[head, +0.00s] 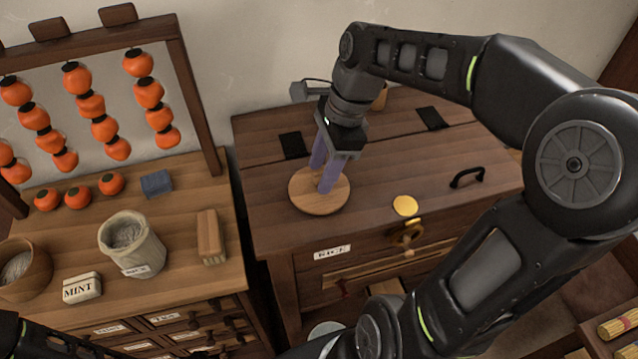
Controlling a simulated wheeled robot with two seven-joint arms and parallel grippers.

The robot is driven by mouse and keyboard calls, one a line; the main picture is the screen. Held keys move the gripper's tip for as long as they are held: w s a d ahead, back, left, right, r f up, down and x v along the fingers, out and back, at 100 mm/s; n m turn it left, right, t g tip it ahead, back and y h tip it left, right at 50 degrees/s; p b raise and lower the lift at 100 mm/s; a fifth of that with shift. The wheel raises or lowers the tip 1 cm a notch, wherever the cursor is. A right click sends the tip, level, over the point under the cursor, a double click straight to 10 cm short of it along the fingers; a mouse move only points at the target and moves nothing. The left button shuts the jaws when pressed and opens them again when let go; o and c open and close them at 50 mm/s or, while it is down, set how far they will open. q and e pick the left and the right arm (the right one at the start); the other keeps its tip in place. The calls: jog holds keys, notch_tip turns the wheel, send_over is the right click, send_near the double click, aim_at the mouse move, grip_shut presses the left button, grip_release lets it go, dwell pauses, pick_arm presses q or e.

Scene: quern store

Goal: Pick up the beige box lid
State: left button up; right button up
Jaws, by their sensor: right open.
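A round, flat, tan wooden disc (305,197), the best match for the beige box lid, lies on top of the brown wooden chest (375,200). No separate beige box shows under or beside it. My right gripper (322,180) points down over the disc with its two purple fingers apart and nothing seen between them. The fingertips overlap the disc in the picture; I cannot tell whether they touch it. The fingers hide part of the disc's middle and far side. My left gripper is out of view.
A yellow disc (405,205) and a black handle (467,177) are on the chest to the right. On the left cabinet stand a cloth sack (131,245), a wooden block (211,238), a MINT box (82,289) and a rack of orange fruit (148,93).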

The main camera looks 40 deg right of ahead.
jog(key=shift+a+f, duration=0.15)
jog(key=shift+f, duration=0.4)
jog(key=shift+c, duration=0.5)
grip_shut()
